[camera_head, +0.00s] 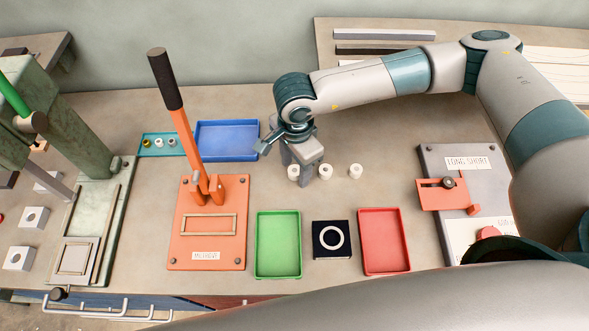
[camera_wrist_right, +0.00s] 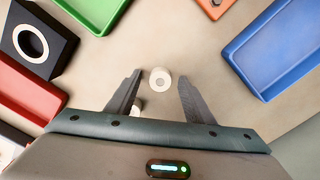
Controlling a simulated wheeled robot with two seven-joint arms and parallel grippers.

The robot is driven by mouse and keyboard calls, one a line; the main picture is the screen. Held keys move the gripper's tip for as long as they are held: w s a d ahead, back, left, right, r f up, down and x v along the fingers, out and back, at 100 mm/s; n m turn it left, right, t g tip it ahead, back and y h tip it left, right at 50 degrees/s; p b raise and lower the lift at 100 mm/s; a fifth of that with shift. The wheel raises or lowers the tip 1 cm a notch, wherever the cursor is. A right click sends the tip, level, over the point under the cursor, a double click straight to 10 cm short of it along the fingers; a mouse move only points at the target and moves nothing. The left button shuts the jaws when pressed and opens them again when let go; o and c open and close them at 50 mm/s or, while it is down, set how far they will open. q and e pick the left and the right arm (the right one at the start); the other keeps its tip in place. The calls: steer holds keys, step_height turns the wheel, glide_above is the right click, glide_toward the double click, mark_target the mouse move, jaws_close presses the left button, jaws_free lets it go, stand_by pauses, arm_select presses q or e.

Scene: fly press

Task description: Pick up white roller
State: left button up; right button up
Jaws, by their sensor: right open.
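Three small white rollers stand in a row on the table in the head view: a left one (camera_head: 293,172), a middle one (camera_head: 325,172) and a right one (camera_head: 355,171). My right gripper (camera_head: 301,166) is open and empty, pointing down by the left and middle rollers. In the right wrist view the open fingers (camera_wrist_right: 160,80) have one white roller (camera_wrist_right: 160,79) between their tips, with gaps on both sides. Another roller (camera_wrist_right: 137,107) is partly hidden by the left finger. Whether the fingertips are at roller height is hard to tell. My left gripper is out of view.
A blue tray (camera_head: 227,140) and a teal tray (camera_head: 151,152) with small parts lie left. A green tray (camera_head: 278,244), black ringed block (camera_head: 331,253) and red tray (camera_head: 384,241) lie in front. An orange lever press (camera_head: 178,223) stands left, a grey gauge board (camera_head: 433,160) right.

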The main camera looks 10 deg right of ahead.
mark_target(295, 169)
steer(key=shift+c, duration=0.3)
steer(key=c, duration=1.1)
steer(key=shift+o, duration=0.2)
steer(key=shift+r, duration=0.2)
steer(key=shift+r+b, duration=0.55)
steer(key=shift+b, duration=0.1)
step_height(295, 169, up, 2)
steer(key=shift+r+b, duration=0.2)
steer(key=shift+b, duration=0.7)
steer(key=s+d+r+b, duration=0.4)
steer(key=s+d+r, duration=0.3)
steer(key=d, duration=0.2)
steer(key=shift+s, duration=0.2)
